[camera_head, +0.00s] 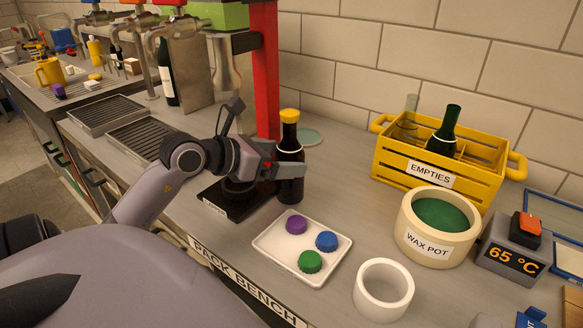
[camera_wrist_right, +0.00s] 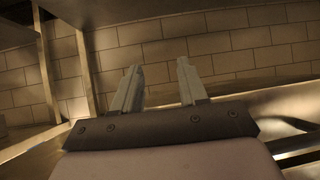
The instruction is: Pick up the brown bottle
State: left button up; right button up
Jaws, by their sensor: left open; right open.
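The brown bottle (camera_head: 289,145), dark with a yellow cap, stands upright on the bench, beside the right edge of a black labelled base plate (camera_head: 236,200). My left gripper (camera_head: 288,168) is open at the bottle's lower body. One finger crosses in front of the glass; the other is mostly hidden, so I cannot tell whether either touches it. My right gripper (camera_wrist_right: 158,78) is open and empty in the right wrist view, facing a tiled wall.
A white tray (camera_head: 263,244) with purple, blue and green caps lies just in front of the bottle. A red post (camera_head: 264,70) stands close behind. The yellow EMPTIES crate (camera_head: 391,161), wax pot (camera_head: 437,240) and white ring (camera_head: 383,291) are at right.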

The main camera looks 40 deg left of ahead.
aim_at(297, 142)
pick_arm(q)
jog(key=x, duration=0.5)
jog(key=shift+s+f+p, duration=0.15)
jog(key=shift+p, duration=0.15)
jog(key=c, duration=1)
jog(key=shift+c, duration=0.8)
jog(key=shift+r, duration=2)
jog(key=w+d+b, duration=0.2)
jog(key=d, duration=1.5)
jog(key=shift+d, duration=0.4)
